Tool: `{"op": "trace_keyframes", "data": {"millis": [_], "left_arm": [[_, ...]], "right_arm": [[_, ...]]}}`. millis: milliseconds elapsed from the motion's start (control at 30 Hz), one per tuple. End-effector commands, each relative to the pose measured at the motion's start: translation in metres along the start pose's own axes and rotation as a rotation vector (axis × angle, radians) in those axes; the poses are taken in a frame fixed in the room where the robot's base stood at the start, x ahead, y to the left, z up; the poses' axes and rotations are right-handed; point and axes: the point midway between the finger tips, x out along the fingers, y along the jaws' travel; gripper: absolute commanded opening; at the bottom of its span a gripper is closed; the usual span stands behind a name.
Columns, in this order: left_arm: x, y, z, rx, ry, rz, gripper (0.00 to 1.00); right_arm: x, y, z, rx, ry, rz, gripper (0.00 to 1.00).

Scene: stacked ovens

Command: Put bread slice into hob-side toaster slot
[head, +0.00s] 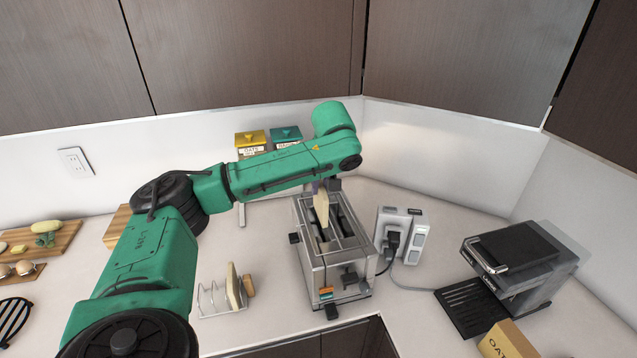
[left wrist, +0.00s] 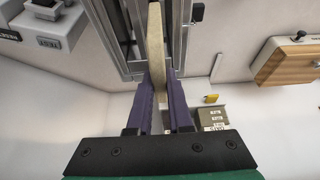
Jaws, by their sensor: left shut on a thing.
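My left gripper (head: 322,188) reaches over the toaster (head: 335,255) from above and is shut on a bread slice (head: 321,212). The slice is upright, seen nearly edge-on, over the toaster's left slot, the one towards the hob grate. Its lower end appears to be at or in the slot opening; how deep it goes I cannot tell. In the left wrist view the purple fingers (left wrist: 158,85) pinch the slice (left wrist: 155,45), which lines up between the metal slot rails. The right slot looks empty. My right gripper is not in view.
A wire rack (head: 215,301) with bread stands left of the toaster. A socket block (head: 401,235) with a plug and cord is close on its right. A coffee-machine-like appliance (head: 515,255) is farther right. Canisters (head: 250,143) stand behind my arm. The hob grate (head: 13,318) is far left.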

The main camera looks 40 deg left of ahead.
Motion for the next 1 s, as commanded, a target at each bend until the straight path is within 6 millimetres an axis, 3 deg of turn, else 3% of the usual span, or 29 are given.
{"op": "trace_keyframes", "data": {"millis": [167, 400, 833, 867, 900, 933, 1000], "left_arm": [[0.019, -0.001, 0.008, 0.0, -0.002, -0.002, 0.0], [0.038, -0.001, 0.016, 0.0, -0.002, -0.001, 0.0], [0.044, 0.0, 0.018, -0.001, 0.0, 0.0, 0.0], [0.044, 0.0, 0.018, -0.001, 0.0, 0.0, 0.29], [0.044, 0.0, 0.018, -0.001, 0.0, 0.0, 0.45], [0.044, 0.0, 0.018, -0.001, 0.0, 0.0, 0.53], [0.044, 0.0, 0.018, -0.001, 0.0, 0.0, 0.53]], "right_arm": [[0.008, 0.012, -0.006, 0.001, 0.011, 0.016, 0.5], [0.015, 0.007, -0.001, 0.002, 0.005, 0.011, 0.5], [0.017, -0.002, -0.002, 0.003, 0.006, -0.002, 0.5], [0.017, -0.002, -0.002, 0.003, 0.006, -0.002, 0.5], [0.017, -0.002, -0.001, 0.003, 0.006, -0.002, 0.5], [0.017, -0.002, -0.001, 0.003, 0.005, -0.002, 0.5], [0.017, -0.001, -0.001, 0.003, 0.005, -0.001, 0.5]]}}
